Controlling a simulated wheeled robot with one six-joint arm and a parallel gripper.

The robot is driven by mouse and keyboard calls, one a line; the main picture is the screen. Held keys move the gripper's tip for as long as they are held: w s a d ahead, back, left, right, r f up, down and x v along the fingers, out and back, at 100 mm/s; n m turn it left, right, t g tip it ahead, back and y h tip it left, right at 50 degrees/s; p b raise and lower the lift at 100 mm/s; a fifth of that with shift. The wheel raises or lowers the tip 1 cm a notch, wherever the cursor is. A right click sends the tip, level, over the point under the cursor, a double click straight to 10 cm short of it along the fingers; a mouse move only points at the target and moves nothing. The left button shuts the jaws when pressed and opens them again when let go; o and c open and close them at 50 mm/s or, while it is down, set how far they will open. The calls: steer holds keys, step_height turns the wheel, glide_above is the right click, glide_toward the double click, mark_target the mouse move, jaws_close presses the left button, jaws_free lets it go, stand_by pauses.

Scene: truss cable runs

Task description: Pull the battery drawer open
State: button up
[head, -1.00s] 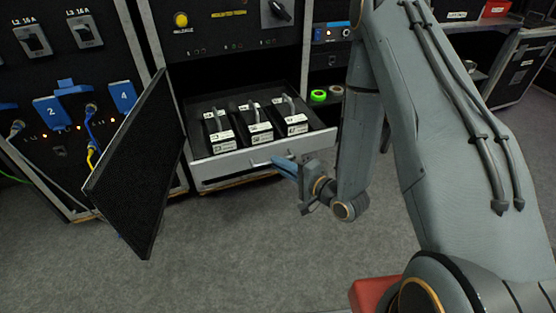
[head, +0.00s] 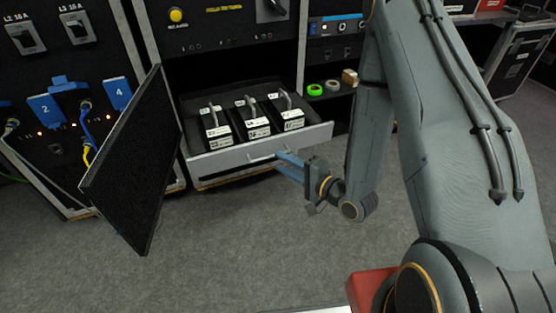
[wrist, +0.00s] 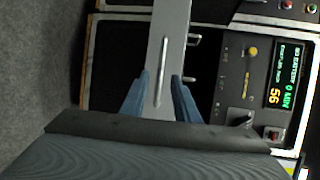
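The battery drawer (head: 228,156) stands pulled out from the black rack, with three black battery packs (head: 252,122) with grey handles and white labels inside. Its silver front carries a bar handle (head: 262,157), which also shows in the wrist view (wrist: 161,72). My gripper (head: 284,160) is just in front of and to the right of the handle. In the wrist view its two blue fingers (wrist: 160,98) stand apart on either side of the handle's line, with visible gaps. Whether the fingertips still reach around the bar is hard to tell.
A black door panel (head: 128,165) stands swung out left of the drawer. Blue connectors (head: 46,110) and cables are on the left rack. Tape rolls (head: 314,90) lie on a shelf to the right.

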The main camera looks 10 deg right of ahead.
steer(key=v, duration=0.4)
steer(key=shift+s+d, duration=0.15)
steer(key=shift+s, duration=0.05)
stand_by(0.3)
